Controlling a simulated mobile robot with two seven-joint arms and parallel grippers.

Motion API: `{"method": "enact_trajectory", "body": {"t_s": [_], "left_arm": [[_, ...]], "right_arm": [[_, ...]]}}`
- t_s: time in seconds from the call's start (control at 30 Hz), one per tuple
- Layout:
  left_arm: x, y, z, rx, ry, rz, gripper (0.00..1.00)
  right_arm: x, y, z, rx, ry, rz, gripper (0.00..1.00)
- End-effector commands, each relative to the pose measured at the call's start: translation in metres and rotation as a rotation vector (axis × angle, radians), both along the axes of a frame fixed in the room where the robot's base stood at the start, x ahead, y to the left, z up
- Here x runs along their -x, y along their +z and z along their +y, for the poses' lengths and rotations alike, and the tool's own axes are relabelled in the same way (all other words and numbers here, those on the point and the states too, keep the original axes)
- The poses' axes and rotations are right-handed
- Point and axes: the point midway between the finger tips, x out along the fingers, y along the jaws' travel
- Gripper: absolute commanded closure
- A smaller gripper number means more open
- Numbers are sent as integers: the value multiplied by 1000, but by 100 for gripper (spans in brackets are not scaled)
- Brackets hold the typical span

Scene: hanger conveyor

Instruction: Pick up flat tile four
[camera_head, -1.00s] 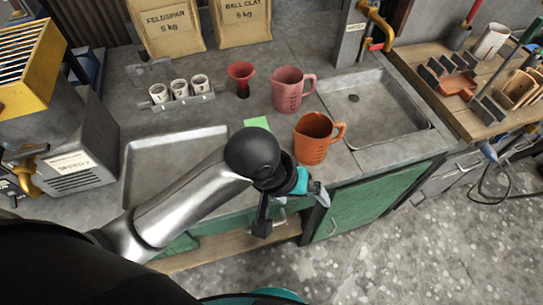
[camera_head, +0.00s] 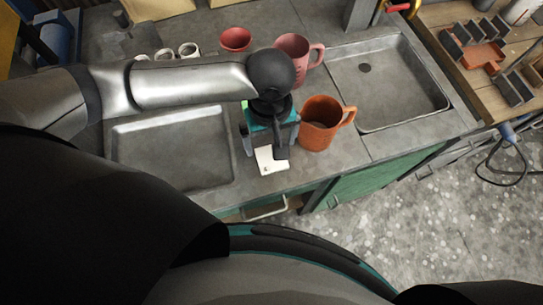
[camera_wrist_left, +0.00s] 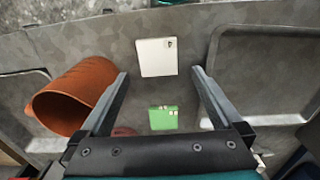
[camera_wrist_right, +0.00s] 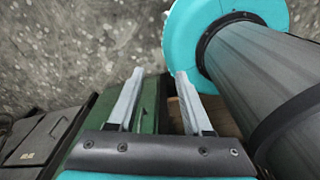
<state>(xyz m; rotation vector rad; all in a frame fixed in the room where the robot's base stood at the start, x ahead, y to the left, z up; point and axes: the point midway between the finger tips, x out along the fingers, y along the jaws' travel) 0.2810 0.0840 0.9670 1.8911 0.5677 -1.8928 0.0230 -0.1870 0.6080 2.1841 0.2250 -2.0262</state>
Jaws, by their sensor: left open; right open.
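A white flat tile with a dark mark near one corner, which looks like a 4, lies on the grey counter in the left wrist view (camera_wrist_left: 155,60). It also shows in the head view as a white tile (camera_head: 268,162), partly hidden by my left gripper (camera_head: 268,142). In the left wrist view my left gripper (camera_wrist_left: 160,73) is open and empty, with the tile lying ahead between the lines of its fingers. My right gripper (camera_wrist_right: 160,72) is open and empty, pointing down past the green cabinet front and the floor.
An orange jug (camera_head: 322,125) stands close to the right of my left gripper. A green card with small marks (camera_wrist_left: 163,117) lies near the tile. A pink jug (camera_head: 296,50) and red cup (camera_head: 235,39) stand behind. A shallow tray (camera_head: 175,185) is left, a sink (camera_head: 385,85) right.

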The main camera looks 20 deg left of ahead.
Motion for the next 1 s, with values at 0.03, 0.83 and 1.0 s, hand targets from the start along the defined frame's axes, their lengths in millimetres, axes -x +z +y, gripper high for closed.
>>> {"method": "enact_trajectory", "body": {"t_s": [0.03,0.83,1.0], "left_arm": [[0,-12,1,-3,0,1,0],[-5,-85,-1,2,-3,-2,0],[-5,-84,-1,2,-2,-2,5]], "right_arm": [[-1,-4,-1,2,0,0,50],[-12,-22,-2,2,-1,-21,50],[-12,-22,-3,2,-1,-21,50]]}}
